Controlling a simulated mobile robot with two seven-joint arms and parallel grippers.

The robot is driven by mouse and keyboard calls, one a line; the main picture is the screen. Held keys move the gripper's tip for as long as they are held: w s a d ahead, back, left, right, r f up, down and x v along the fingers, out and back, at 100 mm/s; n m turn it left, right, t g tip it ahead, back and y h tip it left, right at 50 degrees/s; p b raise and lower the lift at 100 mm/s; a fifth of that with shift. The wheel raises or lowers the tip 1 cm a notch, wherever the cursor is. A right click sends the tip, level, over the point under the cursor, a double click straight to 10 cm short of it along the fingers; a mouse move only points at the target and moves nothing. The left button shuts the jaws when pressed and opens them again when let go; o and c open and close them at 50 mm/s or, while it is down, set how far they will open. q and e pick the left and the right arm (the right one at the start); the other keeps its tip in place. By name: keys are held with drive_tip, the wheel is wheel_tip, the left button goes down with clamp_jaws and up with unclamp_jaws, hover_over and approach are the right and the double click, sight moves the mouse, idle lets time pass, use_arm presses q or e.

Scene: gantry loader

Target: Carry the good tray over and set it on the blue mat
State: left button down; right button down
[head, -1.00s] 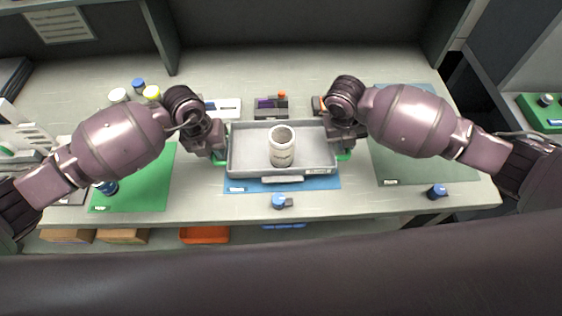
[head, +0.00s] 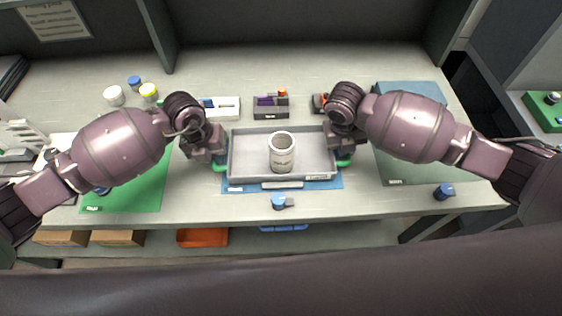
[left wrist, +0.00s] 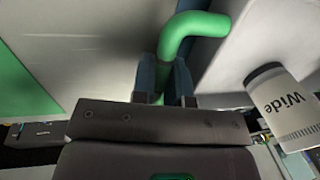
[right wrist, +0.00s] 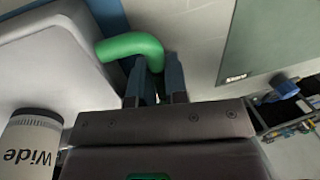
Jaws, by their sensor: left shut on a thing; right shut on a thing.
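The grey tray (head: 247,161) is in the middle of the head view, with a white jar (head: 282,153) upright in it. The blue mat (head: 333,184) is under the tray and shows along its front edge; whether the tray touches it I cannot tell. My left gripper (head: 218,163) is shut on the tray's left green handle, which shows clearly in the left wrist view (left wrist: 186,28). My right gripper (head: 345,160) is shut on the right green handle, seen in the right wrist view (right wrist: 130,45).
A green mat (head: 130,190) lies to the left and a grey-green mat (head: 420,170) to the right. A blue-capped item (head: 280,201) stands just in front of the blue mat, another (head: 444,191) at the right front. Small boxes (head: 270,105) stand behind the tray.

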use_arm(q)
drive_tip(key=shift+f+b, duration=0.3)
drive_tip(key=shift+f, duration=0.1)
use_arm(e)
drive_tip(key=shift+f, duration=0.4)
use_arm(q)
drive_tip(key=c, duration=1.6)
unclamp_jaws()
drive_tip(key=shift+f, duration=0.1)
use_arm(e)
drive_tip(key=c, duration=1.6)
unclamp_jaws()
drive_tip(key=shift+f, duration=0.15)
use_arm(q)
drive_tip(key=o, duration=0.5)
use_arm(e)
drive_tip(key=o, duration=0.5)
drive_tip(key=shift+r, duration=0.2)
use_arm(q)
drive_tip(key=r, duration=0.2)
drive_tip(key=a+r, duration=0.1)
drive_tip(key=r, duration=0.5)
drive_tip(key=shift+a, duration=0.25)
use_arm(e)
drive_tip(key=v, duration=1.2)
use_arm(q)
drive_tip(key=shift+s, duration=0.15)
use_arm(e)
drive_tip(key=shift+s+f, duration=0.15)
